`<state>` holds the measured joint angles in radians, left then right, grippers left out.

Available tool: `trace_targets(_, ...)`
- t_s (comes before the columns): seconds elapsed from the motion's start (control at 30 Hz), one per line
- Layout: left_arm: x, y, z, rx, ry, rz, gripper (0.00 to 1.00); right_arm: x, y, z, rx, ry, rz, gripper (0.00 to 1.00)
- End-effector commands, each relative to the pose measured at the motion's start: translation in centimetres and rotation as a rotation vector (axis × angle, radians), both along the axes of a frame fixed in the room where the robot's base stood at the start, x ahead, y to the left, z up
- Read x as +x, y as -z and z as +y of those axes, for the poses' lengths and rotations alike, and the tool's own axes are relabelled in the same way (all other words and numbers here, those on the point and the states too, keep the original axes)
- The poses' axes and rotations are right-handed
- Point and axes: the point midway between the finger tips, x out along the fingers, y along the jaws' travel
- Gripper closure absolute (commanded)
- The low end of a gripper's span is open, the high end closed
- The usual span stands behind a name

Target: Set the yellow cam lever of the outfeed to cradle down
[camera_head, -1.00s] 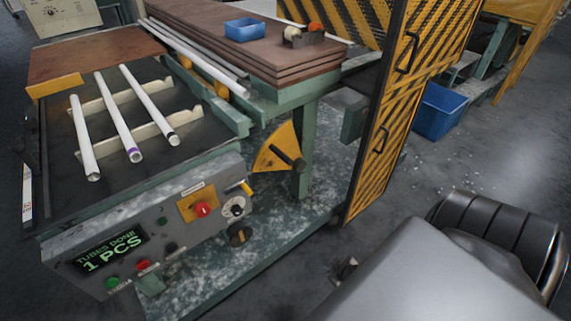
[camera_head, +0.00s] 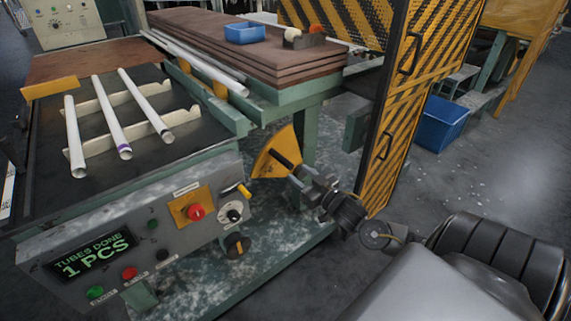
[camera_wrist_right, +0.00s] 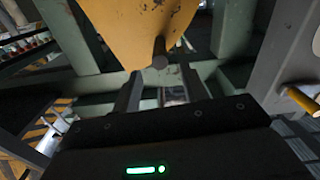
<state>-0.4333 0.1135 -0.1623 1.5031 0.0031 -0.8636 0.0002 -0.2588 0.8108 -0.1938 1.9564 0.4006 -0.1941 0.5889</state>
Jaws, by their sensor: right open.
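The yellow cam lever (camera_head: 268,163) is a yellow sector plate with a dark round handle (camera_head: 283,160), below the right end of the tube table. The handle points down and to the right. My right gripper (camera_head: 302,176) is at the handle's lower end. In the right wrist view the yellow plate (camera_wrist_right: 135,28) hangs at the top, and the handle's dark end (camera_wrist_right: 160,55) lines up between the tips of my open right gripper (camera_wrist_right: 160,78). I cannot tell whether they touch. My left gripper is not in view.
The control panel (camera_head: 130,262) with its "1 PCS" display, red button (camera_head: 196,212) and dark knob (camera_head: 236,245) stands left of the lever. A yellow-black striped guard door (camera_head: 385,150) stands close to the right of my gripper.

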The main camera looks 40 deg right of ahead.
Motion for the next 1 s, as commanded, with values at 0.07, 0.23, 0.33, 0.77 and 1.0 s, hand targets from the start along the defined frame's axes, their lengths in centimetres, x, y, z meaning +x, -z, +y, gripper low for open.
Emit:
trace_targets(0.07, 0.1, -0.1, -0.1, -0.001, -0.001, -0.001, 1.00, 1.6, -0.1, -0.1, 0.000, 0.002, -0.004, 0.57)
trace_targets(0.23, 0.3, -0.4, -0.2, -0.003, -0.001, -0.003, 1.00, 4.6, 0.0, -0.2, 0.000, 0.002, -0.003, 0.57)
trace_targets(0.33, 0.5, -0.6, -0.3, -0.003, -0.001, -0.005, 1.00, 6.1, 0.0, -0.1, -0.001, 0.001, -0.002, 0.57)
trace_targets(0.77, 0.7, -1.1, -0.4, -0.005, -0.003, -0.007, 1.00, 8.0, 0.1, -0.2, 0.000, 0.000, 0.001, 0.57)
trace_targets(1.0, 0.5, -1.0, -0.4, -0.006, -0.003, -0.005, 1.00, 8.0, 0.1, -0.2, 0.000, 0.000, 0.001, 0.74)
